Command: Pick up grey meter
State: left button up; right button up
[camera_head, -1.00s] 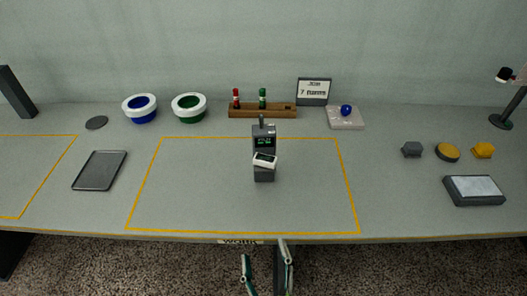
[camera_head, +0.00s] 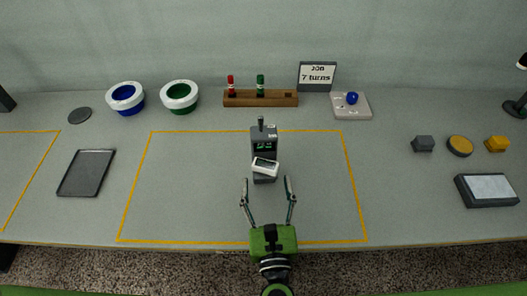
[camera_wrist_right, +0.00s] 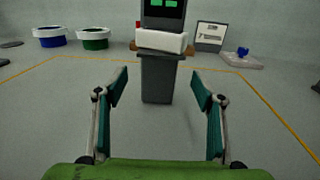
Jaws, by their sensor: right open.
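The grey meter (camera_head: 263,143) stands upright inside the yellow outline in the middle of the table, with a green display and a short stub on top. A white box-like piece (camera_head: 265,166) sits tilted on its front, above the dark lower body. In the right wrist view the meter (camera_wrist_right: 160,78) stands ahead, between and beyond the fingertips, its top cut off by the frame. My right gripper (camera_head: 268,186) is open and empty, just in front of the meter and apart from it. It also shows in the right wrist view (camera_wrist_right: 159,88). My left gripper is not in view.
Behind the meter are a wooden rack (camera_head: 260,98) with red and green pieces and a sign (camera_head: 317,76) reading "7 turns". Blue and green bowls (camera_head: 180,96) stand back left; a dark tray (camera_head: 87,172) lies left. A grey box (camera_head: 487,190) lies right. Table around the meter is clear.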

jog(key=w, duration=0.2)
jog(key=shift+w+a, duration=0.15)
jog(key=shift+w, duration=0.15)
jog(key=shift+w+f, duration=0.1)
jog(key=shift+w, duration=0.1)
jog(key=shift+w+p, duration=0.6)
jog(key=shift+w, duration=0.15)
jog(key=w, duration=0.1)
jog(key=w+p, duration=0.1)
jog(key=w, duration=0.1)
jog(key=shift+w+a+f, duration=0.1)
jog(key=shift+a+f, duration=0.1)
jog(key=shift+f, duration=0.15)
jog(key=shift+w, duration=0.2)
jog(key=shift+s, duration=0.1)
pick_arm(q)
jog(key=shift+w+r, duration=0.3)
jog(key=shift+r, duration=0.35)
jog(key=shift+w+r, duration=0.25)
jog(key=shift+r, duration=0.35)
pick_arm(e)
jog(key=c, duration=1.4)
